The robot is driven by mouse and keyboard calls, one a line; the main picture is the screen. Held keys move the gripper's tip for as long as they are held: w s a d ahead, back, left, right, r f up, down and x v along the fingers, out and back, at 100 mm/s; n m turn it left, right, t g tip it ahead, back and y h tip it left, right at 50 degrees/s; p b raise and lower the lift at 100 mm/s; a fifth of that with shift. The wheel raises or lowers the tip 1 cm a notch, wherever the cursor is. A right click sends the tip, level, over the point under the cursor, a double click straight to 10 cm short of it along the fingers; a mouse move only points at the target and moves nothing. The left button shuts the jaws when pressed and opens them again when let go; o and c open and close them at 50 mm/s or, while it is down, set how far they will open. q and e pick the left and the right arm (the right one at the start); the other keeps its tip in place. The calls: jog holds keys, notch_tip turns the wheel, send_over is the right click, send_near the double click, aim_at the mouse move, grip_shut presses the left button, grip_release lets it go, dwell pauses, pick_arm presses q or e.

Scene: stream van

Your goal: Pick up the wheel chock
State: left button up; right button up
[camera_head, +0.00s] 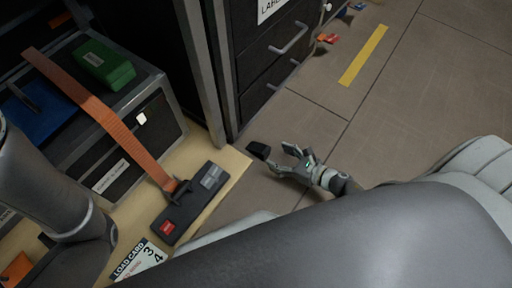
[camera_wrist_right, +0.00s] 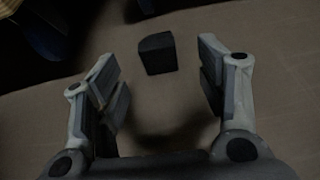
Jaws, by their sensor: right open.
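A small black block, which looks like the wheel chock (camera_head: 258,150), is just past the fingertips of my right gripper (camera_head: 280,158). In the right wrist view the chock (camera_wrist_right: 157,53) shows as a dark block with a flat top, ahead of and between the two spread fingers of the right gripper (camera_wrist_right: 158,78). The right gripper is open and empty, with gaps visible on both sides of the block. I cannot tell whether any finger touches it. My left arm shows at the left edge, but its gripper is out of view.
A dark cabinet with drawers (camera_head: 275,45) stands just behind the chock. To the left is a wooden board (camera_head: 232,172) with a black device (camera_head: 188,203) and an orange strap (camera_head: 105,118) over a case. Clear tiled floor (camera_head: 420,95) lies to the right, with a yellow strip (camera_head: 363,55).

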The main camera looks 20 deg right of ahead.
aim_at(259, 148)
jog(key=x, duration=0.3)
jog(key=shift+w+a+f+b, duration=0.1)
jog(key=shift+w+a+b, duration=0.1)
jog(key=shift+b, duration=0.15)
jog(key=shift+w+a, duration=0.25)
jog(key=shift+w, duration=0.25)
jog(key=x, duration=0.4)
jog(key=shift+w+a, duration=0.15)
jog(key=shift+a, duration=0.05)
jog(key=c, duration=1.1)
jog(key=shift+c, duration=0.7)
jog(key=shift+r, duration=0.3)
